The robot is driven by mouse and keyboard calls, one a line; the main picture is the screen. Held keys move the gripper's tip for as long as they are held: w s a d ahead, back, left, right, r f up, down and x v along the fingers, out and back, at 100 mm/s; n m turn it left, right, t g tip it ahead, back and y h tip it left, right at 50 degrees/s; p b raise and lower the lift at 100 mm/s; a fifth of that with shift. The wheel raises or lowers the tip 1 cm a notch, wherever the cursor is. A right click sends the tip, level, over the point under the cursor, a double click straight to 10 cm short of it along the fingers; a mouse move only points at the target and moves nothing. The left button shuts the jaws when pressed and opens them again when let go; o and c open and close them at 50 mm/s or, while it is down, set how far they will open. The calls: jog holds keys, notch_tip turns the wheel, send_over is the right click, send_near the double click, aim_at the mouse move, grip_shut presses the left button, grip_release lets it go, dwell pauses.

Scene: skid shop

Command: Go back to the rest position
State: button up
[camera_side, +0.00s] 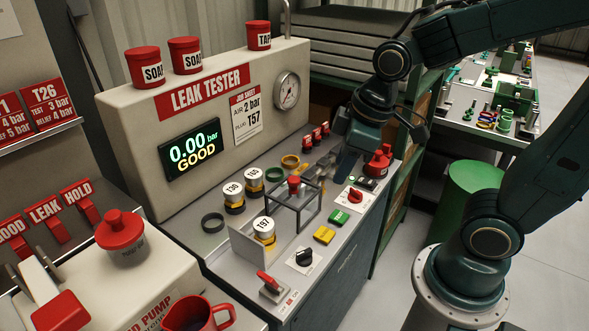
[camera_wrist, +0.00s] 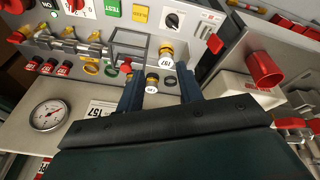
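My gripper (camera_side: 343,146) hangs above the back right of the leak tester's bench top in the side view, clear of the plugs. In the wrist view its two fingers (camera_wrist: 160,90) stand apart with nothing held between them. The labelled plug in the clear-framed fixture (camera_side: 264,229) stands upright at the front; its label looks like T57. Two more labelled plugs (camera_side: 233,191) (camera_side: 253,177) stand behind it. The leak tester display (camera_side: 194,149) reads 0.00 bar GOOD. The job sheet (camera_side: 247,115) reads air 2 bar, plug T57.
A red-knobbed fixture frame (camera_side: 294,207) rises from the bench. A red valve (camera_side: 379,160) stands near my gripper. Red cans (camera_side: 186,55) stand on the tester. A green drum (camera_side: 472,193) stands by my base. The floor at the right is clear.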

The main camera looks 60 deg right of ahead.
jog(key=s+d+r+m+t, duration=0.1)
jog(key=s+r+m+t, duration=0.1)
jog(key=s+r+m, duration=0.3)
jog(key=s+r, duration=0.1)
jog(key=s, duration=0.1)
jog(key=shift+s+d, duration=0.3)
jog(key=shift+s, duration=0.05)
jog(key=shift+w+f, duration=0.1)
jog(key=shift+w, duration=0.05)
jog(key=shift+w+a+f+n+g, duration=0.9)
jog(key=shift+w+f+n, duration=1.3)
jog(key=shift+f, duration=1.3)
jog(key=shift+w+a+f+n+g, duration=0.85)
jog(key=shift+w+f+n, duration=1.35)
jog(key=shift+f, duration=1.25)
jog(key=shift+w+a+f+n+g, duration=0.85)
jog(key=shift+w+f+n, duration=1.3)
jog(key=shift+f, duration=1.35)
jog(key=shift+d+f, duration=0.1)
jog(key=shift+f, duration=0.1)
